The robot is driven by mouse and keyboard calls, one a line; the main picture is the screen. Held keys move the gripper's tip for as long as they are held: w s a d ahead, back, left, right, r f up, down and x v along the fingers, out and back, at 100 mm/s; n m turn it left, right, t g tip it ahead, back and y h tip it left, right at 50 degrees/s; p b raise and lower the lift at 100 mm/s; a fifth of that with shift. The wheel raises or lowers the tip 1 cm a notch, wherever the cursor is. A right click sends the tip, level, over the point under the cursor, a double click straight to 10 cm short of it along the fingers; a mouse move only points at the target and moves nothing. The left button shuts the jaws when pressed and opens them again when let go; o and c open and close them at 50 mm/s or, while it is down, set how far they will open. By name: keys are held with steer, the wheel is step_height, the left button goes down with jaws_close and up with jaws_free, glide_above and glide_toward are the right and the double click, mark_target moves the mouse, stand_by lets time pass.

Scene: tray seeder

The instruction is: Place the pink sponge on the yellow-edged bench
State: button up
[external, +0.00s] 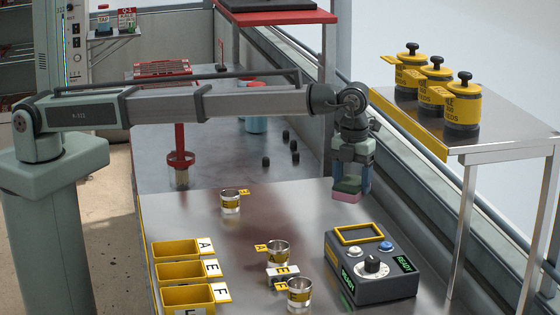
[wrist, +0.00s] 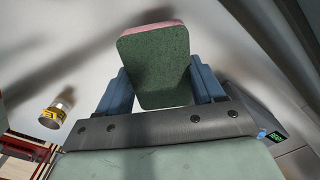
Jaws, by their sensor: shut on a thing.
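The sponge (external: 346,196), pink with a green layer, is held between the blue fingers of my gripper (external: 350,182) above the steel worktop. In the wrist view the sponge (wrist: 155,68) shows its green face and a pink edge, with a blue finger of my gripper (wrist: 158,92) on each side. My gripper is shut on it. The raised steel bench with a broad yellow edge (external: 408,124) stands at the right, higher than the worktop. The sponge is left of this bench and lower in the picture, apart from it.
Several yellow seed canisters (external: 462,105) stand on the raised bench; its near right part is bare. A dark control box (external: 370,265) sits below my gripper. Small cups (external: 278,252) and yellow bins (external: 178,272) stand on the worktop (external: 215,235). A red stand (external: 180,130) is at the back.

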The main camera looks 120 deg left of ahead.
mark_target(352, 183)
steer(key=shift+f, duration=3.05)
steer(key=shift+f, duration=0.1)
steer(key=o, duration=1)
step_height(352, 183, up, 12)
steer(key=shift+r, duration=0.1)
